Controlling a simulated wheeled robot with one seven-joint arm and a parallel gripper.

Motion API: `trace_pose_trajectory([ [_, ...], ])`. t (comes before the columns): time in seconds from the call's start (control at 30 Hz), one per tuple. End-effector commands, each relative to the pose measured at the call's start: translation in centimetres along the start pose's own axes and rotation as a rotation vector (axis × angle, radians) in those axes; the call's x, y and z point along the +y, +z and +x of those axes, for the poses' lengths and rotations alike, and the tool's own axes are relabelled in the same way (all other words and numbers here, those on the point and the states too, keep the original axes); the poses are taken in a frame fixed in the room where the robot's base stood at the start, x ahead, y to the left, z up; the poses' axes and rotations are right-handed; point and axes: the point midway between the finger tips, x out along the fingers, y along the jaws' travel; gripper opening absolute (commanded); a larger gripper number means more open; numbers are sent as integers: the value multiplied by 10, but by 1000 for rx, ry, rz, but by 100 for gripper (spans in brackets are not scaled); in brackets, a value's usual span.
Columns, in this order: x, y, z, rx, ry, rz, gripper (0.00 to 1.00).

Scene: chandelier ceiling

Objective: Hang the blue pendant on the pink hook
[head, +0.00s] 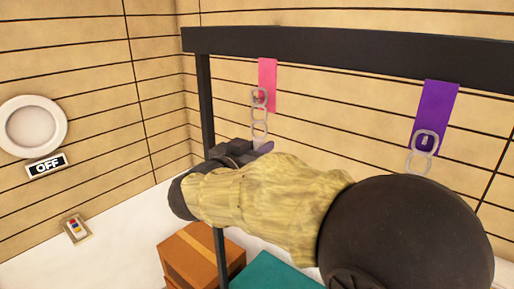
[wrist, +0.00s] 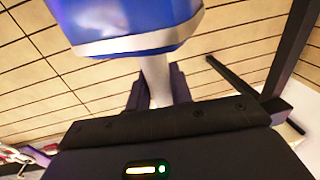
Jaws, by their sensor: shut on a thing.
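The blue pendant (wrist: 125,22) fills the top of the wrist view, with a silver band and a pale stem (wrist: 155,75). My gripper (wrist: 157,92) is shut on this stem. In the head view my gripper (head: 238,150) is just below the pink hook, and my arm hides most of the pendant. The pink hook's tag (head: 269,75) hangs from a black bar. Pale chain links (head: 260,129) rise from beside my gripper, and the top link overlaps the pink tag. I cannot tell whether it is on the hook.
A purple tag (head: 437,100) with pale links (head: 424,143) hangs to the right on the black bar (head: 340,45). A black post (head: 207,105) stands left of the pink tag. A cardboard box (head: 195,255) and a teal box (head: 270,272) lie below my arm.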

Motion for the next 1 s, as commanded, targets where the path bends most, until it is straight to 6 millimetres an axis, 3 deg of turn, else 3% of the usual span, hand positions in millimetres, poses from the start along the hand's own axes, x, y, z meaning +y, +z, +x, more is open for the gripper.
trace_pose_trajectory([
  [0.6,1,-1,8,2,0,1,0],
  [1.0,1,9,8,1,1,1,0],
])
